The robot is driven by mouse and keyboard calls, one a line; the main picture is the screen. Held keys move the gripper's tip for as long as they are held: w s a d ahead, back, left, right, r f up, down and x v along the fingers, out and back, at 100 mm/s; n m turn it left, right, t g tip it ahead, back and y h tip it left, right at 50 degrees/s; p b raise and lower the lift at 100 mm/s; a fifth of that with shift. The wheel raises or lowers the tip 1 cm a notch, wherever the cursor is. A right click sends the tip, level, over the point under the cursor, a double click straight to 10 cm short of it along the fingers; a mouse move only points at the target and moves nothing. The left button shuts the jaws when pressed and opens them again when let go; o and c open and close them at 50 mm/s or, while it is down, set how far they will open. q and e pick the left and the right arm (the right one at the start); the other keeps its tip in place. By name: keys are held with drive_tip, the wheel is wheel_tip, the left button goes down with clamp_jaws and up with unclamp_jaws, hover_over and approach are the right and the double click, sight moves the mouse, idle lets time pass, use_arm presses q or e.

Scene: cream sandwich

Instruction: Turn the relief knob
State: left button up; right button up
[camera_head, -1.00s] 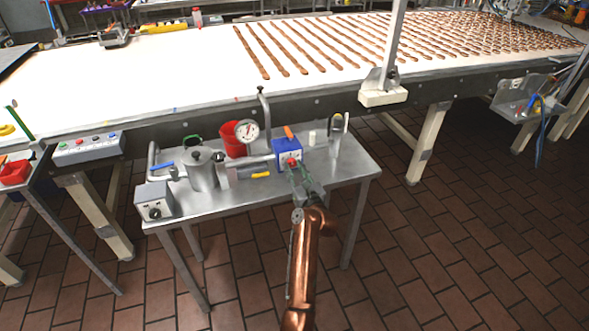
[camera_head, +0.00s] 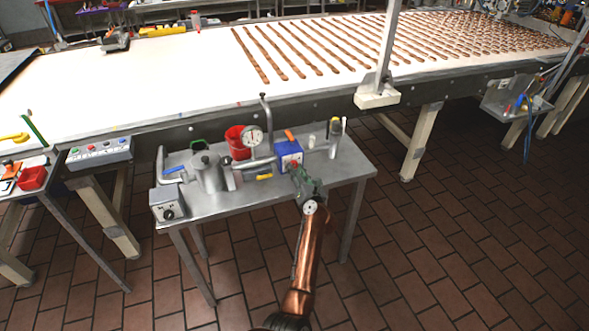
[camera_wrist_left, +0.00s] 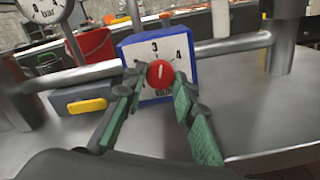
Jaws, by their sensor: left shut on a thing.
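The red relief knob (camera_wrist_left: 160,73) sits on the white face of a blue-framed box (camera_wrist_left: 129,43) marked with a scale; 3 and 4 can be read. The blue box (camera_head: 288,155) stands on a small metal table (camera_head: 240,205) in the head view. My left gripper (camera_wrist_left: 159,78) has its green-padded fingers on both sides of the knob and is shut on it. In the head view my left gripper (camera_head: 298,172) reaches the front of the box and mostly hides the knob. My right gripper is not in view.
A pressure gauge (camera_head: 253,136), a red bucket (camera_head: 236,148), a metal pot (camera_head: 208,172), pipes and a grey box with a black knob (camera_head: 168,205) crowd the table. A yellow handle (camera_wrist_left: 87,106) is left of the blue box. A conveyor (camera_head: 150,90) runs behind.

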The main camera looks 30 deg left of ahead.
use_arm(q)
drive_tip(key=shift+m+p, duration=0.3)
drive_tip(key=shift+m, duration=0.1)
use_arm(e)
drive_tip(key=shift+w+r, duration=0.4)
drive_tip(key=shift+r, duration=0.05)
use_arm(q)
drive_tip(key=o, duration=1.2)
drive_tip(key=shift+c, duration=0.2)
drive_tip(key=v, duration=0.7)
drive_tip(key=shift+s+d, duration=0.15)
drive_tip(key=shift+d, duration=0.1)
